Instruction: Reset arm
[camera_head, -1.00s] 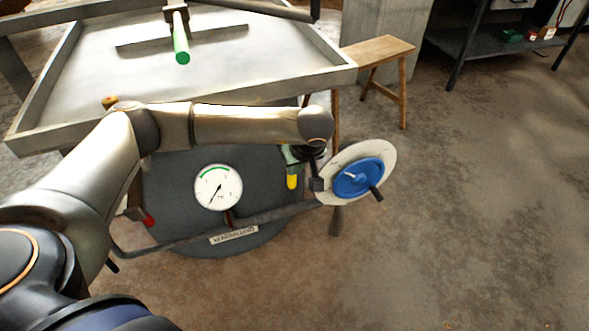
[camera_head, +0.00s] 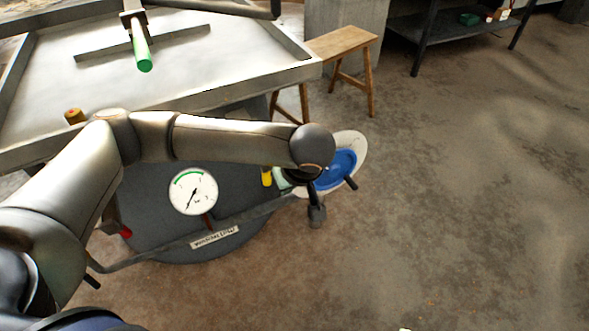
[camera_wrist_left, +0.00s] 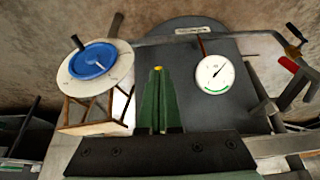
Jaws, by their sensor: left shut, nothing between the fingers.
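My left arm crosses the head view from the left. My left gripper (camera_head: 282,179) is mostly hidden behind its own wrist, with only a pale green part showing. In the left wrist view its green fingers (camera_wrist_left: 158,108) are closed together and empty. A yellow handle (camera_head: 267,176) is beside the gripper; its yellow end (camera_wrist_left: 158,69) shows just past the fingertips. I cannot tell whether they touch. My right gripper is not in view.
A white disc (camera_head: 355,146) with a blue knob (camera_head: 342,165) stands right behind my wrist. A gauge (camera_head: 193,191) sits on the dark round body. A large tray (camera_head: 180,105) lies beyond, with a wooden stool (camera_head: 345,40) beside it. Floor at right is clear.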

